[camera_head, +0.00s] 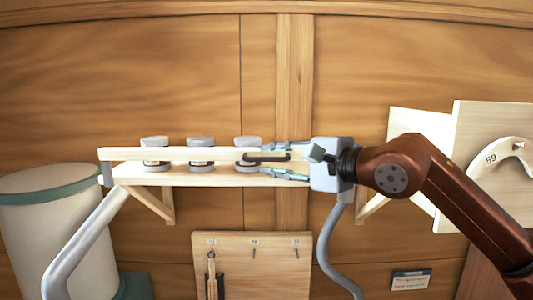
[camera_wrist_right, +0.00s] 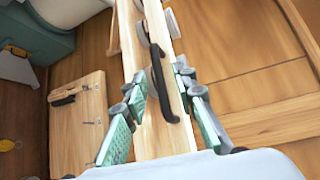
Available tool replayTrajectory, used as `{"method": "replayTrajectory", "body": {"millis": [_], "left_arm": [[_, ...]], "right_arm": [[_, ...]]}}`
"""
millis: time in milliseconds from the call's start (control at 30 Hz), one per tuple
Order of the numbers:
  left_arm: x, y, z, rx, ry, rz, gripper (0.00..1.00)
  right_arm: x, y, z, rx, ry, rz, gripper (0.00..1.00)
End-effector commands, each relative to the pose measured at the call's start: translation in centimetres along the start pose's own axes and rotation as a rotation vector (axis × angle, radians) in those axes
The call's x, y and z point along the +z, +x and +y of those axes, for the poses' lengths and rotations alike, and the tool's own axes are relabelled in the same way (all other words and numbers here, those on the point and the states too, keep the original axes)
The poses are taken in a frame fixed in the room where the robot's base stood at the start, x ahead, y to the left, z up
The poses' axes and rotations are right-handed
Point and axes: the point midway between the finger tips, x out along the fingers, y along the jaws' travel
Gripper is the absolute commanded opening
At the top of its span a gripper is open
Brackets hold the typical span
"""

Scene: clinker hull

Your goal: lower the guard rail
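The guard rail (camera_head: 190,154) is a pale wooden bar running level along the front of a wall shelf (camera_head: 200,179), raised above its board with a gap between. A black handle (camera_head: 267,157) is fixed near its right end. My right gripper (camera_head: 288,161) is at that end, its fingers apart above and below the rail and handle. In the right wrist view the rail (camera_wrist_right: 143,50) and handle (camera_wrist_right: 160,80) lie between the open fingers (camera_wrist_right: 160,85); I cannot tell whether a finger touches the wood. My left gripper is not in view.
Three grey-lidded jars (camera_head: 155,141) stand on the shelf behind the rail. A pale bin (camera_head: 50,225) and a grey bent tube (camera_head: 85,245) are at the left. A pegboard (camera_head: 255,270) hangs below. Pale panels (camera_head: 470,125) stand at the right.

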Motion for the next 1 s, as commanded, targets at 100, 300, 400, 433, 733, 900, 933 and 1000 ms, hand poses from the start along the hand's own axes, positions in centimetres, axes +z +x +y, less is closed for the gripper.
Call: {"method": "replayTrajectory", "body": {"millis": [100, 300, 400, 433, 733, 900, 933, 1000], "left_arm": [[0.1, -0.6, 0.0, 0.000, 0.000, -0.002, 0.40], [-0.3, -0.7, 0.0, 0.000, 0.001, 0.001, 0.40], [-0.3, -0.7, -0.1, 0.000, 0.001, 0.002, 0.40], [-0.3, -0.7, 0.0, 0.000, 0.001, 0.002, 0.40], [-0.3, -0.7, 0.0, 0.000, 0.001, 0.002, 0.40], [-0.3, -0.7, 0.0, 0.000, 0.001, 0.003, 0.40], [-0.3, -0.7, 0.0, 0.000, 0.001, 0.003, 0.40], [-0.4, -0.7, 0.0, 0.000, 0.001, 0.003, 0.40]], "right_arm": [[0.1, 1.3, -0.1, 0.001, 0.001, -0.001, 0.25], [0.1, 2.0, 0.0, 0.000, 0.002, -0.003, 0.25], [0.1, 2.0, 0.1, 0.000, 0.002, -0.003, 0.25], [0.1, 2.0, 0.1, 0.000, 0.002, -0.003, 0.25], [0.1, 2.0, 0.1, 0.000, 0.002, -0.003, 0.07], [0.1, 2.0, 0.1, 0.000, 0.002, -0.003, 0.00], [0.1, 2.0, 0.1, 0.000, 0.002, -0.003, 0.00], [0.1, 2.0, 0.1, 0.000, 0.002, -0.004, 0.00]]}}
